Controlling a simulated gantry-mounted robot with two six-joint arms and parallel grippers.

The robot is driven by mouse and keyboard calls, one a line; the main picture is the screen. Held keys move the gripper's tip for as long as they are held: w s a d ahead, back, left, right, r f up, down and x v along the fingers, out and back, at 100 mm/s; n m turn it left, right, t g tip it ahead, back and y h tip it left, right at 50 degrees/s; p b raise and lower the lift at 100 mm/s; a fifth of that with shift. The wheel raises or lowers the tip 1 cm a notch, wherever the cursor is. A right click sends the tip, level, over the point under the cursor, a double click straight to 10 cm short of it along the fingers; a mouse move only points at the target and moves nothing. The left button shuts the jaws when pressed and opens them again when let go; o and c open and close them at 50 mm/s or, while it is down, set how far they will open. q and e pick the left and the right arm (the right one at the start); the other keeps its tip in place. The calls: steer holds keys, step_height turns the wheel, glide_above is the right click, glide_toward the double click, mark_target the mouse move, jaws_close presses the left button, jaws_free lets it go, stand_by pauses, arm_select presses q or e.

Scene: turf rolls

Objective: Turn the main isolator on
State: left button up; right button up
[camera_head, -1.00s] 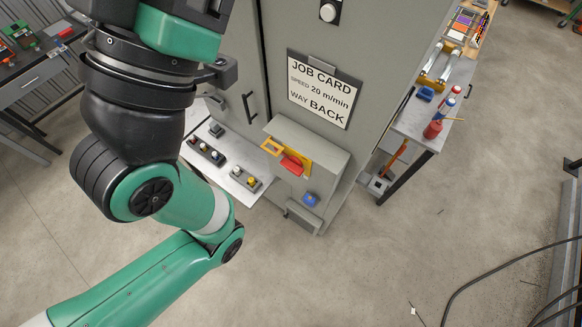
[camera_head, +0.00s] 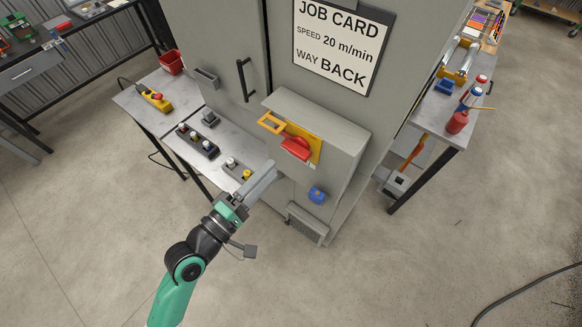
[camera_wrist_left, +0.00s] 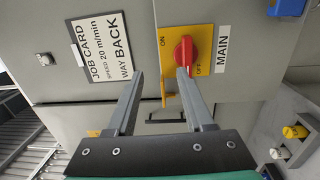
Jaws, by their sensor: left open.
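The main isolator's red handle (camera_head: 296,149) sits on a yellow plate (camera_head: 317,146) on the front of the grey cabinet. In the left wrist view the red handle (camera_wrist_left: 183,50) shows beside "ON" and "OFF" lettering, with a white "MAIN" label (camera_wrist_left: 222,49) next to it. The handle's lower end lies towards "OFF". My left gripper (camera_head: 272,168) is in front of the cabinet, below and left of the handle. In the left wrist view its fingers (camera_wrist_left: 160,74) are apart and empty, one tip overlapping the handle's lower edge; contact cannot be told. My right gripper is not in view.
A grey hood (camera_head: 318,118) juts out above the isolator, and a yellow frame (camera_head: 270,123) sticks out left of it. A blue item (camera_head: 317,194) is below. Button boxes (camera_head: 198,141) stand on the left bench. A job card (camera_head: 343,45) hangs above.

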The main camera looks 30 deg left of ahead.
arm_select(q)
glide_toward(292, 154)
steer(key=s, duration=0.2)
steer(key=shift+g+y, duration=0.3)
steer(key=w, duration=0.7)
steer(key=w+d, duration=0.1)
steer(key=w, duration=0.3)
steer(key=shift+w+r, duration=0.3)
steer(key=shift+r, duration=0.1)
jaws_close()
